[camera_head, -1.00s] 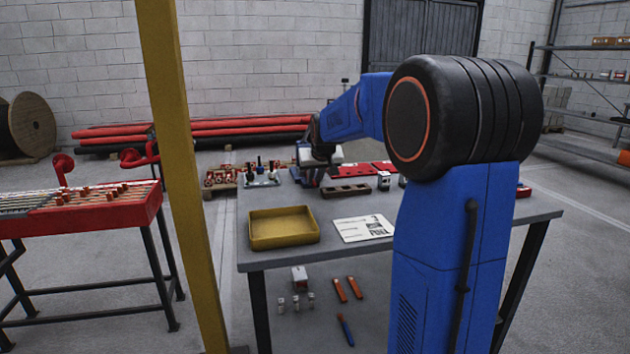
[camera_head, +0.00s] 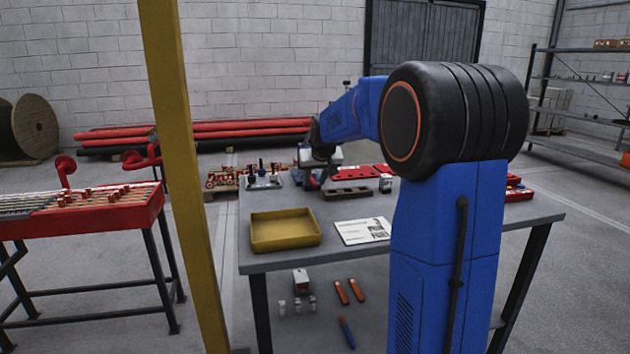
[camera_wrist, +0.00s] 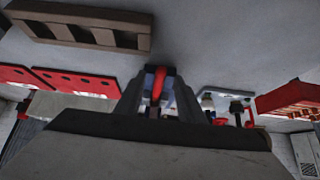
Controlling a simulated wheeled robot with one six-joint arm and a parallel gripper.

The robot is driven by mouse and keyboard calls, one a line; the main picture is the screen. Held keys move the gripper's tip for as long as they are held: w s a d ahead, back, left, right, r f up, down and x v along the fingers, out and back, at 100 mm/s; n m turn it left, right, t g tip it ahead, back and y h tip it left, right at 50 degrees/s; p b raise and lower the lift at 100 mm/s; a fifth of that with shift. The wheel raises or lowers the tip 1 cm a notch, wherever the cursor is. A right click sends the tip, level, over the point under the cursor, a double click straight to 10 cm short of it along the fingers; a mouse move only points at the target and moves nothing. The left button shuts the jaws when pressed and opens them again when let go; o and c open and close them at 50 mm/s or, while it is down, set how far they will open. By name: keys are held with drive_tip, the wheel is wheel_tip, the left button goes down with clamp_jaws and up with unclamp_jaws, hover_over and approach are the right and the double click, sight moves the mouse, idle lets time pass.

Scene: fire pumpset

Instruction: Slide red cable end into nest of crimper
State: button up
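The red cable (camera_wrist: 161,82) shows as a short curved red piece between the two fingers of my gripper (camera_wrist: 160,95) in the wrist view. The fingers stand close on both sides of it, and it appears held. Where its end points is hard to tell. Blue and grey parts show just behind the cable, likely the crimper, but its nest cannot be made out. In the head view my gripper (camera_head: 319,166) is low over the far side of the table, next to a small blue and red tool (camera_head: 308,182). The fingers and cable are too small to tell there.
The grey table (camera_head: 300,205) holds a yellow tray (camera_head: 285,230), a white printed sheet (camera_head: 363,230), a brown slotted block (camera_head: 347,193) and a rack of small tools (camera_head: 262,178). Red boards (camera_wrist: 75,82) lie beyond the block. A yellow post (camera_head: 185,180) stands left of the table.

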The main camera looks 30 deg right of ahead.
drive_tip(key=v, duration=1.7)
drive_tip(key=shift+s+a+r, duration=0.1)
drive_tip(key=shift+s+r, duration=0.05)
drive_tip(key=shift+s, duration=0.05)
drive_tip(key=s+a+f+n, duration=0.1)
drive_tip(key=s+a+f, duration=0.5)
drive_tip(key=s, duration=0.6)
drive_tip(key=s+a+f+n+g+y, duration=0.1)
drive_tip(key=s+a+f, duration=0.4)
drive_tip(key=s+f, duration=0.4)
drive_tip(key=s+a+f+n+g+y, duration=0.1)
drive_tip(key=s+a+f, duration=0.5)
drive_tip(key=s, duration=0.9)
wheel_tip(320, 180, down, 2)
drive_tip(key=shift+s+a+f, duration=0.2)
drive_tip(key=shift+s+a, duration=0.1)
